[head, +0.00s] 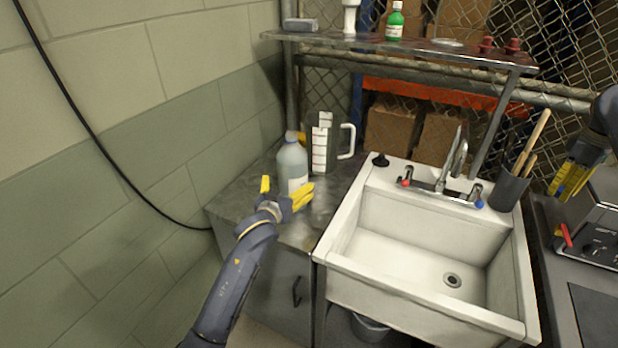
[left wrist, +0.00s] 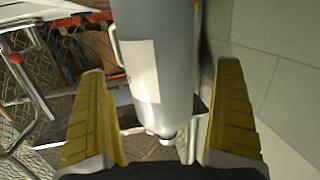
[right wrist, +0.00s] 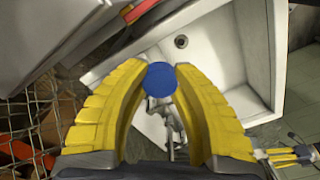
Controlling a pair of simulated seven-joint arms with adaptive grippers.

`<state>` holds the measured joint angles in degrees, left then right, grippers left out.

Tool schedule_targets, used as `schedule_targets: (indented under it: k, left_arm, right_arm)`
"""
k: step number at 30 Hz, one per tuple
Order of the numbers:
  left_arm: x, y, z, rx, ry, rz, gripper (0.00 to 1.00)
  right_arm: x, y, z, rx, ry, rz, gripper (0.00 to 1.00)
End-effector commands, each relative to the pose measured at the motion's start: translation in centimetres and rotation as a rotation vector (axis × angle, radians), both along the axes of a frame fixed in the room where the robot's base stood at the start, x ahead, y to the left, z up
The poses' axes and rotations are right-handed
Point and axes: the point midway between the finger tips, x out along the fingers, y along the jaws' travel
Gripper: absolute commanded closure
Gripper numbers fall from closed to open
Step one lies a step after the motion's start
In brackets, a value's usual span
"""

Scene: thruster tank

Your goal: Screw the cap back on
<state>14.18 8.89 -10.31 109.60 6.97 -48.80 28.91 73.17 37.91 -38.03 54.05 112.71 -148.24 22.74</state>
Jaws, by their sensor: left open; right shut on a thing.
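The grey-white bottle (head: 291,165) with a pale label stands on the metal counter left of the sink. In the left wrist view the bottle (left wrist: 165,60) shows between the open fingers, its narrow bare neck at the lower end of the picture. My left gripper (head: 284,192) is open at the near side of the bottle. I cannot tell whether a finger touches it. My right gripper (head: 570,182) is at the far right, shut on the round blue cap (right wrist: 160,80), seen between its fingertips. In the head view the cap cannot be made out.
A measuring jug (head: 325,145) with a white handle stands just behind the bottle. The white sink (head: 400,245) and its tap (head: 456,160) lie between the grippers. A cup of wooden tools (head: 510,188) stands near the right gripper. A shelf (head: 400,45) runs above.

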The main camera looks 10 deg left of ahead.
Motion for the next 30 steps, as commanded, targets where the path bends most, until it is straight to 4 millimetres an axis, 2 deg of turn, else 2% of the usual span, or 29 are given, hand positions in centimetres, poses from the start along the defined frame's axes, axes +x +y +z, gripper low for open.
schedule_targets:
  k: [6,12,26,30]
  left_arm:
    - [2.7,-0.1,-0.3,0.002,0.0,0.001,0.0]
    - [4.4,-0.3,-0.7,0.001,0.0,0.0,0.0]
    - [4.8,-0.3,-0.7,0.0,-0.001,0.0,0.0]
    - [4.8,-0.3,-0.7,0.0,-0.001,0.0,0.15]
  right_arm:
    - [0.0,0.0,0.0,0.0,0.0,0.0,0.85]
    - [0.0,0.0,0.0,0.0,0.0,0.0,0.85]
    - [0.0,0.0,0.0,0.0,0.0,0.0,0.85]
    - [0.0,0.0,0.0,0.0,0.0,0.0,0.85]
